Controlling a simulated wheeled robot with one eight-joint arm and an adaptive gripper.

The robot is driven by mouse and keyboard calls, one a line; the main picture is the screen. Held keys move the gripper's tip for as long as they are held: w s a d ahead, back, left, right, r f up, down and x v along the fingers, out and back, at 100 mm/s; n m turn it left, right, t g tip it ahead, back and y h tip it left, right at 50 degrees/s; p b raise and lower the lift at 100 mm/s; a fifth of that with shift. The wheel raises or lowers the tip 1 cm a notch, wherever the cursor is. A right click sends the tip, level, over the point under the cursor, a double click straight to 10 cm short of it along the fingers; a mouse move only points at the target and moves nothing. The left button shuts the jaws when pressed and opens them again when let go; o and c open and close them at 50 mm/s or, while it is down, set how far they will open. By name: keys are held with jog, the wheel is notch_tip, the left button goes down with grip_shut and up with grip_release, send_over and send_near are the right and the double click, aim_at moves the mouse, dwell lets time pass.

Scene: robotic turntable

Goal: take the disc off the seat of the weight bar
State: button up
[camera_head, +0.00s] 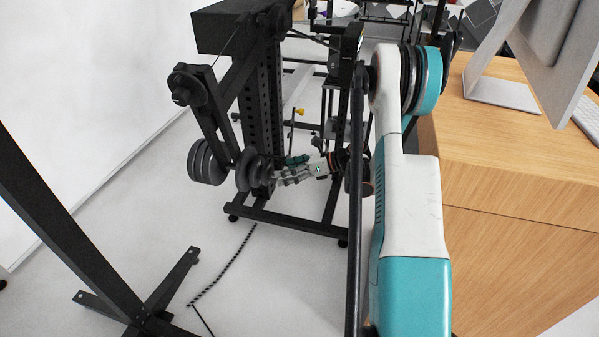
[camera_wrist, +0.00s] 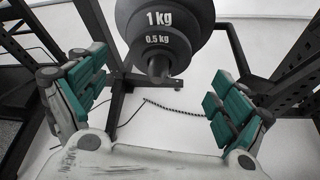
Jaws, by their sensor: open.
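A stack of dark weight discs sits on the weight bar, with a 1 kg disc (camera_wrist: 165,20) and a smaller 0.5 kg disc (camera_wrist: 160,44) in front of it in the wrist view. The bar's end (camera_wrist: 158,68) sticks out below the smaller disc. In the head view discs hang on the machine's lower arm, a left group (camera_head: 207,163) and a right group (camera_head: 252,172). My gripper (camera_wrist: 160,103) is open, its teal-padded fingers wide apart on either side below the discs, with nothing between them. In the head view my gripper (camera_head: 288,178) is close to the right-hand group; contact there is unclear.
The black machine frame (camera_head: 290,222) stands around the discs, with a perforated upright (camera_head: 262,110) behind. A wooden desk (camera_head: 520,180) with a monitor (camera_head: 560,40) is at the right. A dark cable (camera_head: 225,262) lies on the light floor.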

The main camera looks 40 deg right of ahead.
aim_at(270, 174)
jog(key=shift+b+x, duration=0.75)
jog(key=shift+x, duration=2.2)
jog(key=c, duration=1.6)
jog(key=shift+o, duration=0.2)
jog(key=s+d+b, duration=0.1)
jog(key=s+d, duration=0.4)
jog(key=s, duration=0.2)
jog(key=shift+d, duration=0.25)
jog(key=shift+s+d, duration=0.1)
jog(key=shift+s, duration=0.05)
jog(key=shift+s+d, duration=0.75)
jog(key=shift+s, duration=0.2)
jog(key=shift+s+d, duration=0.7)
jog(key=shift+s, duration=0.2)
